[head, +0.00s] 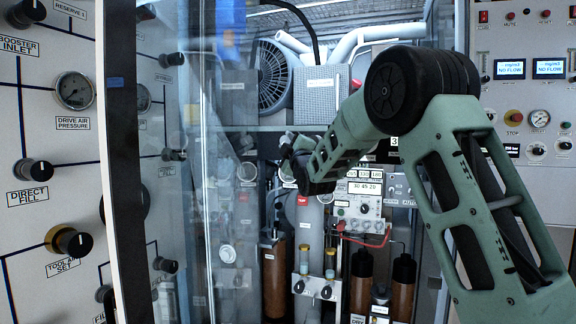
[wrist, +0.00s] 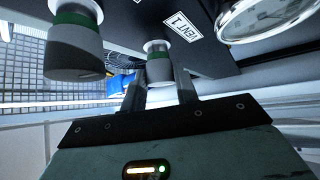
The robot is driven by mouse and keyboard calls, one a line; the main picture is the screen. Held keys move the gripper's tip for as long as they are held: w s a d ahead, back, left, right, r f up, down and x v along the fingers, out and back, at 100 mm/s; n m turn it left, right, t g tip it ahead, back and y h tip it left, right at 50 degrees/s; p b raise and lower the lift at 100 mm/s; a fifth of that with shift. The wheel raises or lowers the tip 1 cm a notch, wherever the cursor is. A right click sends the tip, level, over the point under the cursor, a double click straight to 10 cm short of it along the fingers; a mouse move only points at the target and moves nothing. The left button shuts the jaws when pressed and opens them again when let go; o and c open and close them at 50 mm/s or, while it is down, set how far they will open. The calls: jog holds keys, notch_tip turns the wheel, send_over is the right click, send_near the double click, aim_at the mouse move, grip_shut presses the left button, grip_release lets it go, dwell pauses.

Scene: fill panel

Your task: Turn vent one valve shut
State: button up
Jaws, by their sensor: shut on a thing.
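The vent one valve knob (wrist: 159,68) is a grey cylinder with a green ring at its base, on a dark panel in the wrist view. The label VENT 1 (wrist: 187,24) is beside it and appears upside down. My gripper (wrist: 160,84) has one finger on each side of this knob and is shut on it. In the head view my gripper (head: 286,146) is at the left inside of the cabinet, small and partly lost among dark parts; the knob cannot be made out there.
A similar green-ringed knob (wrist: 75,45) is close on the left in the wrist view, and a round gauge (wrist: 265,14) is at upper right. In the head view a glass door (head: 190,190) stands left of my arm. Bottles (head: 403,285) and a meter (head: 365,188) are inside the cabinet.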

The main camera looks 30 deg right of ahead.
jog(key=m+h+b, duration=0.2)
jog(key=m+b, duration=0.1)
jog(key=m+h+b, duration=0.3)
jog(key=b, duration=0.1)
jog(key=f+m+h+b, duration=0.1)
jog(key=m+h+b, duration=0.1)
jog(key=m+b, duration=0.1)
jog(key=shift+w+a+t+h+b, duration=0.1)
jog(key=shift+w+t+h+b, duration=0.2)
jog(key=shift+b, duration=0.3)
jog(key=shift+r+m, duration=0.1)
jog(key=shift+m, duration=0.4)
jog(key=o, duration=1)
jog(key=shift+r, duration=0.15)
jog(key=shift+c, duration=0.2)
jog(key=shift+s, duration=0.1)
jog(key=b+v, duration=0.3)
jog(key=v, duration=1.4)
jog(key=shift+a+f, duration=0.2)
jog(key=shift+f, duration=0.05)
